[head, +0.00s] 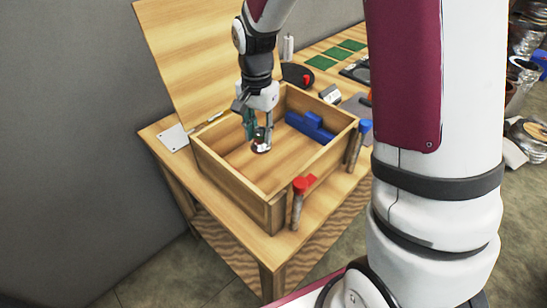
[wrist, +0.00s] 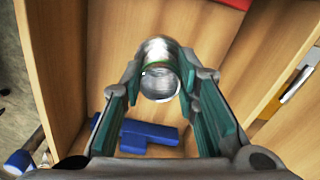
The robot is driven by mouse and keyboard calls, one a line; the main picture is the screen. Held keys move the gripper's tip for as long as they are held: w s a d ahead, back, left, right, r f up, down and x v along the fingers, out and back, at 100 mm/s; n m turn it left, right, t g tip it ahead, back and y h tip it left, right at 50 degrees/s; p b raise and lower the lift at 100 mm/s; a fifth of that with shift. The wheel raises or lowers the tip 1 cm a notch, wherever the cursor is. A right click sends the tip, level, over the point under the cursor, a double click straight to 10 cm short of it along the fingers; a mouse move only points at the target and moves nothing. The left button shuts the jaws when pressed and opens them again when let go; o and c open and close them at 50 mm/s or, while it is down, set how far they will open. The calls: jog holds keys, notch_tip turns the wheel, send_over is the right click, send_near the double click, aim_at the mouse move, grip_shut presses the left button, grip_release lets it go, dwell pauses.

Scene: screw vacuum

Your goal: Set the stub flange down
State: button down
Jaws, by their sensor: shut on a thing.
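The stub flange, a shiny metal cylinder with a round rim, is between my gripper's fingers in the wrist view (wrist: 158,52). In the head view it is a small grey and dark round piece (head: 261,147) at the fingertips. My gripper (head: 259,138) points down inside the open wooden box (head: 238,186) and is shut on the flange. In the wrist view the green-padded fingers (wrist: 160,84) close on it from both sides. The flange is low over the box floor; I cannot tell whether it touches.
A blue block (head: 311,126) lies in the box near its far right wall and also shows in the wrist view (wrist: 148,135). The box lid (head: 190,50) stands open behind. A red-topped tool (head: 300,198) and a blue-topped one (head: 360,137) stand outside. Floor around the flange looks clear.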

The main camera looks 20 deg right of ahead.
notch_tip(320, 180, down, 11)
dwell(0.6)
jog(key=shift+f, duration=0.1)
jog(key=c, duration=1.2)
grip_release()
